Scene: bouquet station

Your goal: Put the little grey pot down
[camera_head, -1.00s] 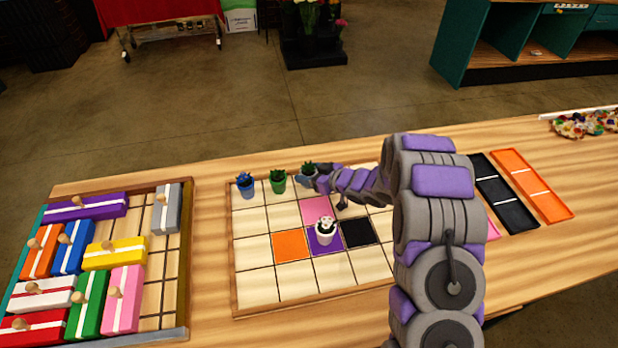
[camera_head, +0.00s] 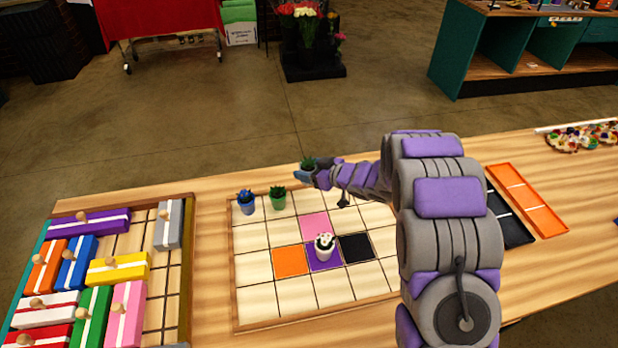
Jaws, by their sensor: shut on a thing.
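My gripper (camera_head: 306,176) is shut on the little grey pot, which is mostly hidden by the fingers. Its green plant (camera_head: 308,162) shows above them. In the picture they overlap the table just beyond the far edge of the grid board (camera_head: 256,264), right of the green pot, and seem raised above it. On the board, a blue pot (camera_head: 246,207) stands in the far left corner, with a green pot (camera_head: 278,201) to its right. A white pot (camera_head: 324,250) with a black-and-white top stands on the purple square (camera_head: 312,263).
Left of the board is a tray (camera_head: 187,270) of coloured blocks with knobs. Pink (camera_head: 315,224), orange (camera_head: 289,262) and black (camera_head: 356,248) squares around the white pot are empty. Black (camera_head: 513,228) and orange (camera_head: 530,205) trays lie to the right.

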